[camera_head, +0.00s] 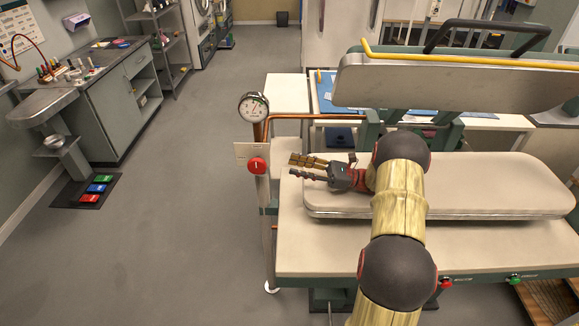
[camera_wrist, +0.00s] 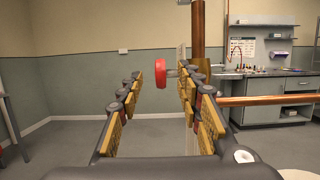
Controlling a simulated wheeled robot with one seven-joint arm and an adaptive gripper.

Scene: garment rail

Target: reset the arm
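My gripper (camera_head: 292,166) is at the end of my arm, which reaches over the padded lower board of a press. Its two fingers point left in the head view, toward a red round knob (camera_head: 257,165) on an upright post. In the wrist view my gripper (camera_wrist: 160,78) is open, with its padded fingers apart. The red knob (camera_wrist: 160,73) shows in line with the gap between the fingertips. The head view shows a gap between the fingertips and the knob, and I see nothing held.
The press has a padded lower board (camera_head: 500,185) and a raised upper plate (camera_head: 450,85). A dial gauge (camera_head: 253,106) tops the post, and a copper pipe (camera_head: 310,116) runs right from it. A counter (camera_head: 110,100) stands at the left wall. The grey floor (camera_head: 170,230) between is clear.

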